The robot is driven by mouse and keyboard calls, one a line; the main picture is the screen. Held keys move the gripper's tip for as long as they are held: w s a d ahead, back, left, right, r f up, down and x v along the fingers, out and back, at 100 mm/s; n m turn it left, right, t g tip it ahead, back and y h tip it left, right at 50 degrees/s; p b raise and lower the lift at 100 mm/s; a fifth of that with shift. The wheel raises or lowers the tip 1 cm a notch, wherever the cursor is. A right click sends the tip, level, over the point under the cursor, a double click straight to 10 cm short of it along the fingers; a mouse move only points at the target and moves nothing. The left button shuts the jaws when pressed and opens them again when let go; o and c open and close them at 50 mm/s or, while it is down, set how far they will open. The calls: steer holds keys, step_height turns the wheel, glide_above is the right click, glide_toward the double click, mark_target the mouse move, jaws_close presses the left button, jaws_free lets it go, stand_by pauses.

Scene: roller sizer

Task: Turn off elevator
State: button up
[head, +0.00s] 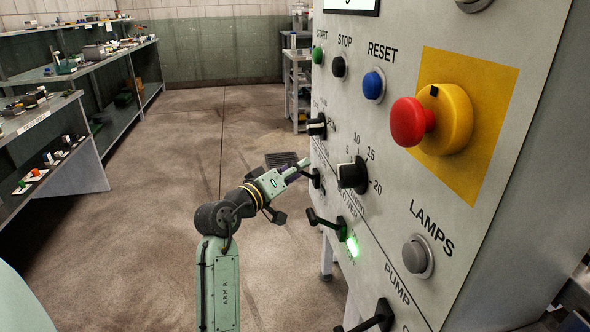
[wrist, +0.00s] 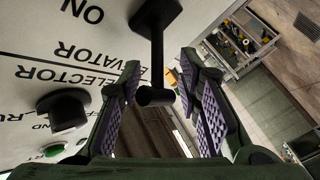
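The elevator switch is a black lever with a T-shaped end (wrist: 155,97). It stands out from the grey panel beside the printed words ELEVATOR and ON in the wrist view. In the head view the lever (head: 315,177) shows at the panel's left edge, partly covered by my gripper. My gripper (wrist: 163,88) is open, with its ridged finger pads on either side of the lever's end. Gaps show between the pads and the lever. In the head view my gripper (head: 289,190) is at the panel's left side.
The panel also carries a selector knob (head: 317,126), a dial (head: 352,175), a second lever (head: 325,220) near a lit green lamp (head: 352,246), a pump lever (head: 376,318) and a red emergency button (head: 409,122). Shelves (head: 80,66) stand at left. The floor between is clear.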

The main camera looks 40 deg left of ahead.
jaws_close()
stand_by(0.3)
steer(key=shift+f, duration=0.2)
step_height(320, 180, down, 7)
steer(key=n+t+y+b, duration=0.5)
steer(key=n+y+b, duration=0.7)
steer(key=n+b, duration=0.5)
steer(key=b, duration=0.3)
steer(key=shift+r+n+t+y, duration=0.2)
steer(key=shift+n+t+y, duration=0.1)
steer(key=shift+t, duration=0.1)
steer(key=shift+n+y, duration=0.3)
steer(key=shift+o, duration=1.9)
jaws_free()
steer(key=shift+w+d, duration=0.1)
